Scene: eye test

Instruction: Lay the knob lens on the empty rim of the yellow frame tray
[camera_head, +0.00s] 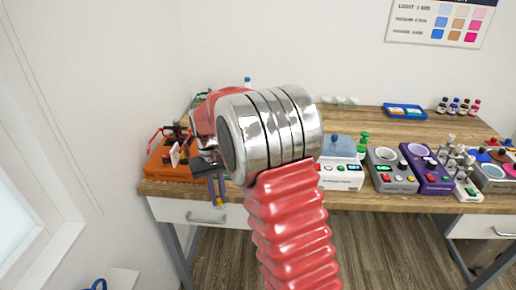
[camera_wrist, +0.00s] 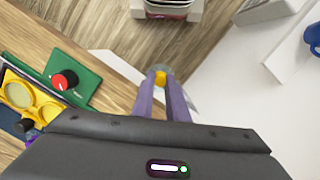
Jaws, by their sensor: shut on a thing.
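My gripper (camera_wrist: 161,84) is shut on the yellow knob of the knob lens (camera_wrist: 160,73), a small clear greyish disc at the fingertips in the wrist view. The yellow frame tray (camera_wrist: 33,103) is at the left of the wrist view, apart from the lens. Two of its round rims show. A dark round knob stands by its lower edge. My gripper's body hides part of the tray, and I cannot tell which rims are empty.
A green plate with a red knob (camera_wrist: 65,80) lies between the tray and the lens. The wooden desk (camera_head: 370,117) carries an orange box (camera_head: 165,166), white, grey and purple devices, and a blue tray (camera_head: 405,107). Floor shows beyond the desk edge.

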